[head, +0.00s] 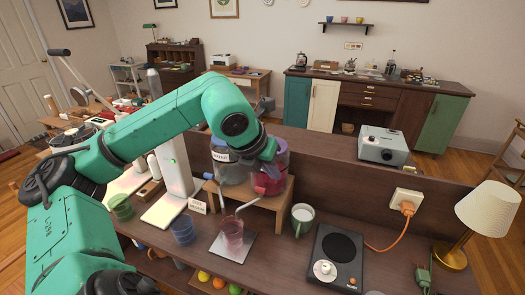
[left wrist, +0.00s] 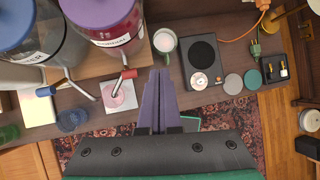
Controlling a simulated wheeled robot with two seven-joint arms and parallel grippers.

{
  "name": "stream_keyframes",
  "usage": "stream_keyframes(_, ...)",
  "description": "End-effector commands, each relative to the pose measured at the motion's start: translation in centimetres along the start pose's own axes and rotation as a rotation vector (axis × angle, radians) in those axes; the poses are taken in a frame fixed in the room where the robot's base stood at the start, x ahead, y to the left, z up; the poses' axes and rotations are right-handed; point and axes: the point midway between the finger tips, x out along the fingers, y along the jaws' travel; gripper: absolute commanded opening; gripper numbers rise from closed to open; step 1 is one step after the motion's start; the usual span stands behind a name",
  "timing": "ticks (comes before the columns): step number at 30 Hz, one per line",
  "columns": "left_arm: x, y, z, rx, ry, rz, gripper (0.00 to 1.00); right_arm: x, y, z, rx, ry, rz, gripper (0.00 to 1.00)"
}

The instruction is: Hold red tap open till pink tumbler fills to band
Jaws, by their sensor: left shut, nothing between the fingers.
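The pink tumbler (head: 232,236) stands on a pale square plate below a bent metal spout; it also shows in the left wrist view (left wrist: 119,97). I cannot make out its band or fill level. The red tap (left wrist: 129,73) sits at the front of the purple-lidded jar of red drink (left wrist: 110,32); its red handle shows in the head view (head: 260,190). My left gripper (left wrist: 159,74) has its purple fingers shut and empty, just right of the red tap and apart from it in the wrist view. My right gripper is out of view.
A blue-lidded jar (left wrist: 28,40) with a blue tap (left wrist: 45,91) stands to the left on the wooden stand (head: 282,203). A blue tumbler (head: 183,231) and green tumbler (head: 121,207) stand left. A green mug (head: 302,216) and black hotplate (head: 339,257) are right.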

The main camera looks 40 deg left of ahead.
Motion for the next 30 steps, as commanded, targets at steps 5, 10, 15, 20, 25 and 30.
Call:
stream_keyframes(5,-1.6,4.2,0.7,-0.038,-0.016,0.189,0.00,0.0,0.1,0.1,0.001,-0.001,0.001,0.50)
stream_keyframes(10,0.2,4.5,0.6,-0.038,-0.013,0.187,0.00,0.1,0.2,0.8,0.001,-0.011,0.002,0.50)
stream_keyframes(15,3.0,5.0,0.6,-0.036,-0.011,0.186,0.00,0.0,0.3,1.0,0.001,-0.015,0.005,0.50)
stream_keyframes(20,4.7,5.2,0.7,-0.035,-0.012,0.184,0.00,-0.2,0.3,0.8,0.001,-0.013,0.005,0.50)
stream_keyframes(25,5.2,5.4,0.7,-0.034,-0.013,0.185,0.00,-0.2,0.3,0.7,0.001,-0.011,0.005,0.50)
stream_keyframes(30,5.2,5.3,0.6,-0.034,-0.013,0.185,0.00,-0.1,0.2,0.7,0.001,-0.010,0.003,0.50)
